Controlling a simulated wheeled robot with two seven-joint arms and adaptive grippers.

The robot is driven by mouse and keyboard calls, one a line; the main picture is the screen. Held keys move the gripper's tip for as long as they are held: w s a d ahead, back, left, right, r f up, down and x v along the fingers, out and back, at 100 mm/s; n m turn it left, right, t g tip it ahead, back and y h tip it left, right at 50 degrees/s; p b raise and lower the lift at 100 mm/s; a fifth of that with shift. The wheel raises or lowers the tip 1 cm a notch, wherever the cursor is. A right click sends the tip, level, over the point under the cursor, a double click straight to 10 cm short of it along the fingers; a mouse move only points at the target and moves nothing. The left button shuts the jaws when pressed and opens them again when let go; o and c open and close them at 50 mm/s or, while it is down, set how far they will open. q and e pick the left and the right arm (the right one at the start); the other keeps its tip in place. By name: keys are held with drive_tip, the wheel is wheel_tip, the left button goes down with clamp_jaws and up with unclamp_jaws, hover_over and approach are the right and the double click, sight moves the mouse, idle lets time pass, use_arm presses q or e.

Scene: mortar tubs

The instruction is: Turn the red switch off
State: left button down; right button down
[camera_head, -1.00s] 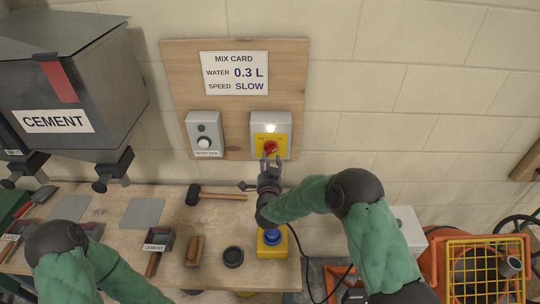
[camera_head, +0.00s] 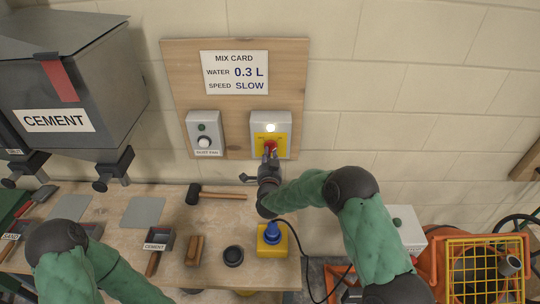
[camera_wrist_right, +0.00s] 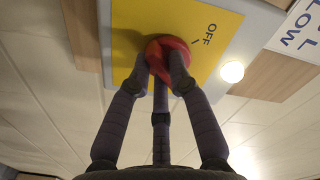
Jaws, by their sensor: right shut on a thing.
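The red switch (camera_head: 270,144) is a red rotary knob on a yellow plate (camera_head: 282,141) in a grey box on the wooden wall board. A round lamp above the plate is lit white. My right gripper (camera_head: 270,154) is at the knob, its fingers shut on it. In the right wrist view the fingers (camera_wrist_right: 160,75) close around the red knob (camera_wrist_right: 172,52), and the word OFF shows on the yellow plate (camera_wrist_right: 222,55). The fingers partly hide the knob, so its exact setting is hard to read. My left gripper is out of view; only my left arm shows at lower left.
A dust fan box (camera_head: 205,134) sits left of the switch box. A cement hopper (camera_head: 65,85) hangs at upper left.

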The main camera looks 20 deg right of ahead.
drive_tip(key=shift+n, duration=0.3)
drive_tip(key=n, duration=0.5)
drive_tip(key=n+b, duration=0.1)
drive_tip(key=n, duration=0.5)
drive_tip(key=d+n+b, duration=0.1)
drive_tip(key=n, duration=0.5)
drive_tip(key=shift+s+r, duration=0.15)
drive_tip(key=shift+r, duration=0.15)
drive_tip(key=shift+a+n, duration=0.1)
drive_tip(key=shift+n, duration=0.2)
drive_tip(key=c, duration=1.1)
unclamp_jaws()
drive_tip(key=shift+c, duration=0.2)
